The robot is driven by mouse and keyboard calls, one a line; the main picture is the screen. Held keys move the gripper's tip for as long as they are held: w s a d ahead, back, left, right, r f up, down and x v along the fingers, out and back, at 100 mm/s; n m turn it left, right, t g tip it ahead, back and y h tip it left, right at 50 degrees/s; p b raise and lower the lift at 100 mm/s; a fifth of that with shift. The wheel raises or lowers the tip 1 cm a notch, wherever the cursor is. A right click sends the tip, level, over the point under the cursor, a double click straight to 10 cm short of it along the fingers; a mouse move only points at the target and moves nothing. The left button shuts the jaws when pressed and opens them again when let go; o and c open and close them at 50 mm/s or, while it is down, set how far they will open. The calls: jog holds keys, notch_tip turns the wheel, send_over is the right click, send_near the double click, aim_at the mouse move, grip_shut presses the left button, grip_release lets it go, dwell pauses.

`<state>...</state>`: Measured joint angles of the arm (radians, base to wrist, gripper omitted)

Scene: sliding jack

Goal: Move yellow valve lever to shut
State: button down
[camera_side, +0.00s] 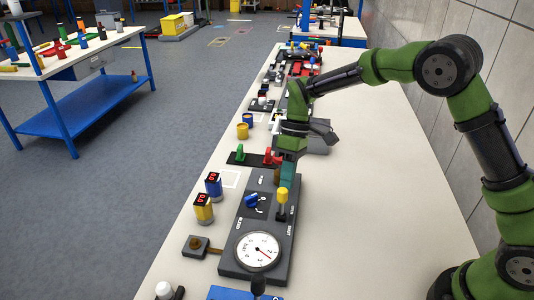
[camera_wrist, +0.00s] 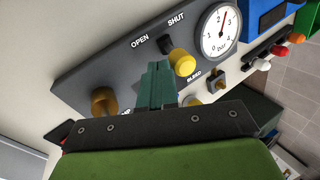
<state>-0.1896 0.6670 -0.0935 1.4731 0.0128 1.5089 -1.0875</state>
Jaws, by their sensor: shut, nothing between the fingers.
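The yellow valve lever (camera_side: 282,195) stands on a dark grey panel (camera_side: 228,262), its round yellow knob on top of a short dark stem. In the wrist view the yellow knob (camera_wrist: 185,64) is just right of my fingertips, with the OPEN and SHUT labels behind it. The stem's base shows between the two labels; the exact lever position is hard to tell. My gripper (camera_side: 288,182) is shut and empty, pointing down just behind the lever on the far side. Its teal fingers (camera_wrist: 157,70) look close to the knob, but contact is not clear.
The panel also carries a pressure gauge (camera_side: 258,252), a blue lever (camera_side: 251,200) and a brass knob (camera_wrist: 104,98). Red and green handles (camera_side: 240,153) are behind. The white bench is clear to the right.

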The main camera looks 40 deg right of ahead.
aim_at(284, 195)
jog(key=shift+s+a+r, duration=0.15)
jog(key=shift+a, duration=0.05)
jog(key=shift+s+a+r+t+h, duration=0.1)
jog(key=shift+s+a+t+h, duration=0.05)
jog(key=shift+t+h, duration=0.25)
jog(key=shift+s+a+r+t+h, duration=0.3)
jog(key=shift+s+a+t+h, duration=0.2)
jog(key=shift+t+h, duration=0.1)
jog(key=shift+s+a+r+t+h, duration=0.15)
jog(key=shift+s+a+t+h, duration=0.75)
jog(key=shift+t+h, duration=0.2)
jog(key=shift+s+a, duration=0.3)
jog(key=shift+s, duration=0.05)
